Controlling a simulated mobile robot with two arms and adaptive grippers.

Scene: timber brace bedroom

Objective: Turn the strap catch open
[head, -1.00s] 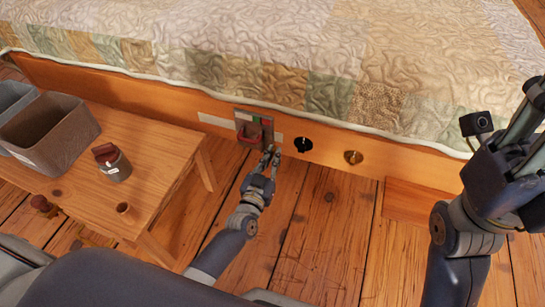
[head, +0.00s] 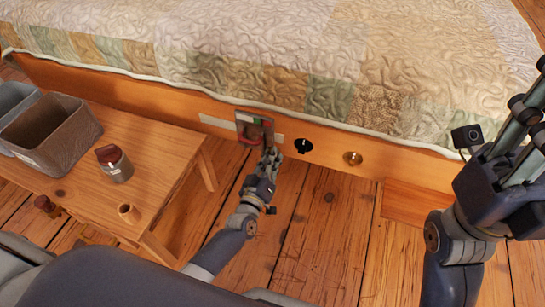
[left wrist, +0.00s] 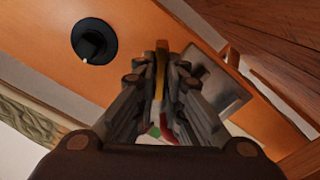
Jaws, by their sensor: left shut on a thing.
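The strap catch (head: 242,126) is a grey plate with red and green parts, mounted on the wooden bed rail. My left gripper (head: 272,156) is at the plate's lower right, its fingers pointing up towards it. In the left wrist view its fingers (left wrist: 160,85) are closed around a narrow yellow-brown piece (left wrist: 161,58), which seems to be part of the catch. The grey plate (left wrist: 215,85) shows to their right, and bits of red and green show between the fingers. The fingers hide much of the catch. My right gripper (head: 520,130) is raised at the right edge, its tips unclear.
A black knob (head: 303,146) and a brass knob (head: 352,158) sit on the rail right of the catch. The quilted bed overhangs the rail.

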